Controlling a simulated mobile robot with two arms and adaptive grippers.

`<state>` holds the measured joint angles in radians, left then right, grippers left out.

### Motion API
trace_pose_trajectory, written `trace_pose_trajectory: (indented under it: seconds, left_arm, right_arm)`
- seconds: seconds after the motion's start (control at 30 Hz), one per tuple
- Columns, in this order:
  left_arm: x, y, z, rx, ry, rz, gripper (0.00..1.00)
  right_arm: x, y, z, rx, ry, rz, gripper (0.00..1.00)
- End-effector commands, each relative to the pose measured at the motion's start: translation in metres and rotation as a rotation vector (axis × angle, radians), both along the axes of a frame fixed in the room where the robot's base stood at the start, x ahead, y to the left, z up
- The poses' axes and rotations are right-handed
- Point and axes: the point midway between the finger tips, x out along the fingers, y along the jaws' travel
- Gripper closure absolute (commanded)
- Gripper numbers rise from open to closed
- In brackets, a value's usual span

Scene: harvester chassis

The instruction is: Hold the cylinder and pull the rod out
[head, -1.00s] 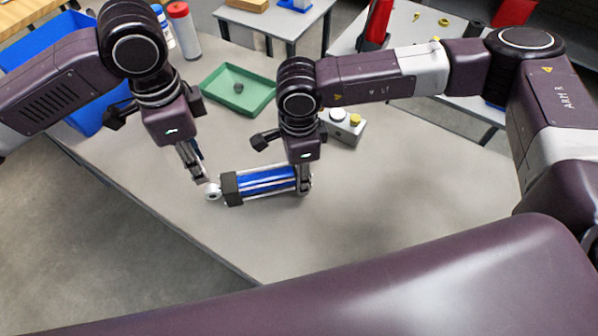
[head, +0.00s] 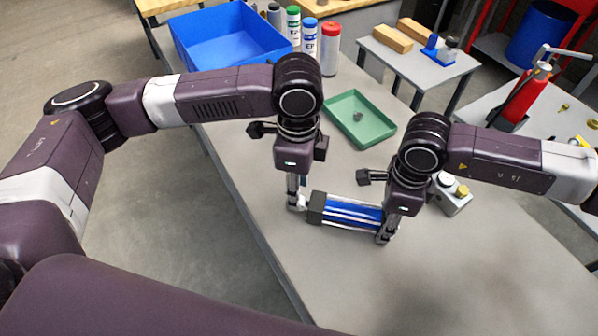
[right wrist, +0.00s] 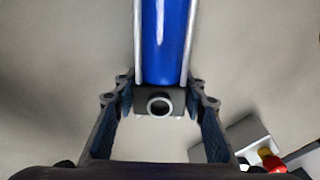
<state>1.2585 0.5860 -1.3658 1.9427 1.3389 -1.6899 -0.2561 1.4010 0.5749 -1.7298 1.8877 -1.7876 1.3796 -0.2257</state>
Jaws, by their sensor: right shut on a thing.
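The blue cylinder (head: 350,211) with silver tie rods and dark end blocks lies on the grey table. Its rod eye (head: 297,204) sits close outside the left end block; little bare rod shows. My right gripper (head: 385,236) is shut on the cylinder's right end. In the right wrist view its fingers flank the end block (right wrist: 172,99), with a round port facing the camera and the blue barrel (right wrist: 165,40) beyond. My left gripper (head: 294,196) points down at the rod eye; its fingers look narrow, and I cannot tell whether they grip it.
A green tray (head: 348,132) with a small dark part stands behind the grippers. A grey box with a yellow button (head: 455,203) is close to my right gripper. A blue bin (head: 225,45) and several bottles stand farther back. The table front is clear.

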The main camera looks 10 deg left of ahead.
Motion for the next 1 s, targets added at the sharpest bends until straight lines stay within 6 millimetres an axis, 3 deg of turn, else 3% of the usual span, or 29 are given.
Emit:
trace_pose_trajectory:
  seconds: [0.1, 0.3, 0.67, 1.0]
  left_arm:
    - [-0.001, 0.0, -0.02, 0.001, 0.003, 0.002, 0.64]
    - [0.0, 0.0, -0.039, 0.0, 0.002, 0.002, 0.64]
    - [0.0, 0.0, -0.043, 0.0, -0.001, 0.002, 0.64]
    - [0.0, 0.0, -0.043, 0.0, -0.001, 0.002, 1.0]
  right_arm:
    - [0.001, 0.0, 0.001, 0.0, -0.003, -0.001, 1.0]
    - [0.001, 0.0, 0.001, 0.0, -0.003, -0.002, 1.0]
    - [0.001, 0.0, 0.001, 0.0, -0.003, -0.002, 1.0]
    - [0.001, 0.0, 0.001, 0.0, -0.004, -0.002, 1.0]
